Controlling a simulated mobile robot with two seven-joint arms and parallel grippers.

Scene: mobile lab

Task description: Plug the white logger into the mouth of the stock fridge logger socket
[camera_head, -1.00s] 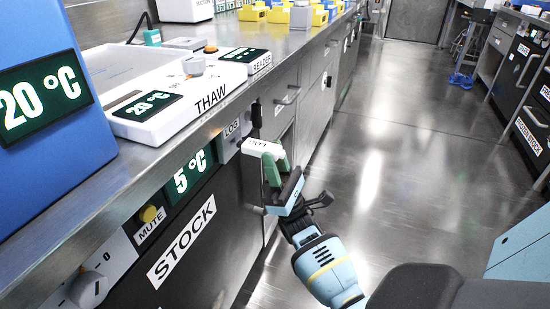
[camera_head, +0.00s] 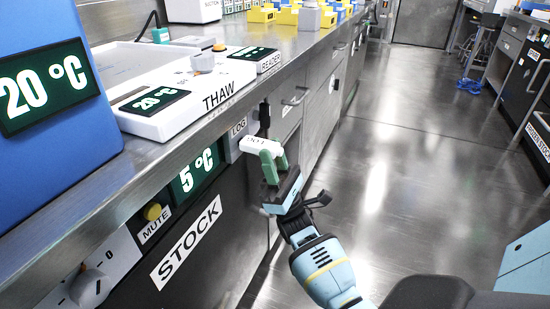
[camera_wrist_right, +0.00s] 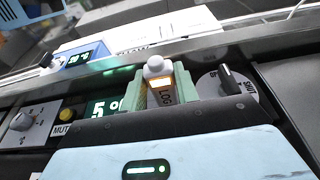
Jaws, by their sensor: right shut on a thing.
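The white logger (camera_head: 258,145), a small block marked LOG, is held between the green fingers of my right gripper (camera_head: 273,165). In the right wrist view the logger (camera_wrist_right: 160,88) sits between the two fingers (camera_wrist_right: 167,92), its rounded white end pointing away from me. The stock fridge logger socket is on the grey LOG panel (camera_head: 236,134) at the right end of the fridge's display strip. The logger's far end overlaps the panel's edge in the head view. Its mouth is hidden, so I cannot tell whether they touch. My left gripper is not in view.
The STOCK fridge front (camera_head: 190,240) carries a 5 °C display (camera_head: 197,170), a yellow MUTE button (camera_head: 152,211) and a knob (camera_head: 90,287). The bench edge with the THAW unit (camera_head: 165,125) overhangs above.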

